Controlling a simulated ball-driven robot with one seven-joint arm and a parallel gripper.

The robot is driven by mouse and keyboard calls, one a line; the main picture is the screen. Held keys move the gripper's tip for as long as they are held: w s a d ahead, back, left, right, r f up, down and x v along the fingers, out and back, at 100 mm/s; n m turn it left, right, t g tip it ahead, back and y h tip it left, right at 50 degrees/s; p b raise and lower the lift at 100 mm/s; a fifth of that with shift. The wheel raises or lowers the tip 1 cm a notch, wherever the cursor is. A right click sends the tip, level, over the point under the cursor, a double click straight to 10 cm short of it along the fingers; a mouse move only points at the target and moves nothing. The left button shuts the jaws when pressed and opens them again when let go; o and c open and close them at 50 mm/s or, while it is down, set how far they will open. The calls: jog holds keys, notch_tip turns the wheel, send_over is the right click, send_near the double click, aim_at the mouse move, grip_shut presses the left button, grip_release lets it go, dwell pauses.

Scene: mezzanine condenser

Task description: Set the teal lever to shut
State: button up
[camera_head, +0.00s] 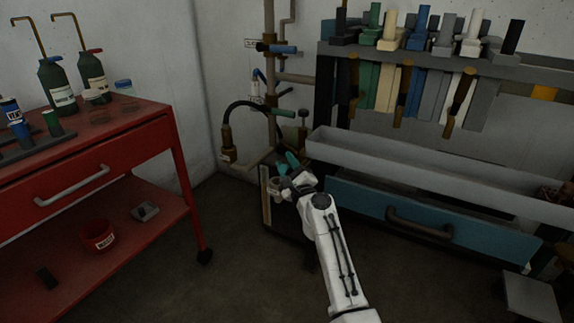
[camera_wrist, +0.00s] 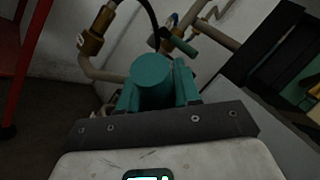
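The teal lever (camera_head: 283,113) is a short dark green-teal handle on the pipework at the back, pointing right from the upright pipe. In the wrist view the lever (camera_wrist: 178,46) slants down to the right beyond my fingers. My gripper (camera_head: 287,163) has teal fingers and is below the lever, apart from it in the head view. In the wrist view my gripper (camera_wrist: 156,92) shows two teal fingers, with a rounded teal cylinder between them that hides the gap. I cannot tell whether the cylinder is part of the gripper, nor how wide the fingers stand.
A blue lever (camera_head: 282,49) is higher on the same pipe. A black hose (camera_head: 238,106) curves to a brass fitting (camera_head: 227,138) at left. A grey trough (camera_head: 420,165) and a blue drawer (camera_head: 375,205) are at right. A red cart (camera_head: 120,140) stands at left; floor between is clear.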

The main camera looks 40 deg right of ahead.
grip_shut()
